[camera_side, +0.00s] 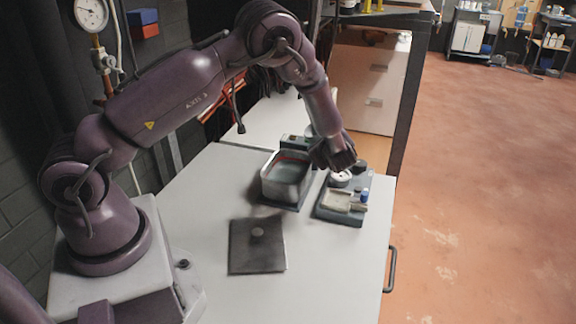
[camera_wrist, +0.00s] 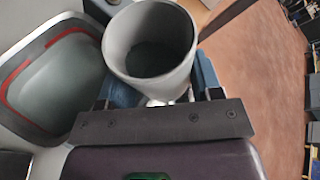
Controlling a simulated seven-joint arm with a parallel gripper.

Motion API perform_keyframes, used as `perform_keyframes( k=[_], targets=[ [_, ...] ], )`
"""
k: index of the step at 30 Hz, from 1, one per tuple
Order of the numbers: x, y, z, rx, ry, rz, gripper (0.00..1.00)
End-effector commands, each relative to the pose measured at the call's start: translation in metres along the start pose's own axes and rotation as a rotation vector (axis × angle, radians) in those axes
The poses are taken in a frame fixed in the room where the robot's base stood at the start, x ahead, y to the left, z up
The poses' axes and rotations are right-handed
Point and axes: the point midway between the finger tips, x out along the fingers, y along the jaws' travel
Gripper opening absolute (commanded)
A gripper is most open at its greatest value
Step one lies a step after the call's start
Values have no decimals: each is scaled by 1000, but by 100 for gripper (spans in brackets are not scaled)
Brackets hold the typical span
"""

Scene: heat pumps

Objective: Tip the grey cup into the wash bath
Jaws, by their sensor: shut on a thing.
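The grey cup (camera_wrist: 150,40) shows in the wrist view with its round mouth towards the camera and a darker grey inside. My gripper (camera_wrist: 160,92) is shut on it, with a finger on either side of the cup. The wash bath (camera_wrist: 27,107) is at the left of the wrist view, a grey rectangular basin with a red line around its inner wall. In the side view the bath (camera_side: 287,190) stands on the bench, and my gripper (camera_side: 335,158) is just right of it, above the bench. There the cup is mostly hidden by my gripper.
A dark tray (camera_side: 328,211) with small white and pale items and a blue piece stands right of the bath. A dark square plate with a round knob (camera_side: 257,262) lies nearer the front. The bench front (camera_side: 330,285) is clear.

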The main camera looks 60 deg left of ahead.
Motion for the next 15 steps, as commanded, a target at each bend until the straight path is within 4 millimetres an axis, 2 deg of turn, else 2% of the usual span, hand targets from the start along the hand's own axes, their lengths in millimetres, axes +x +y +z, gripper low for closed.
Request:
perform_keyframes(
  k=[9, 15],
  targets=[
    [10, -4, -24, 205, -26, 85, 30],
    [12, -10, -31, 331, -41, 137, 30]
  ],
)
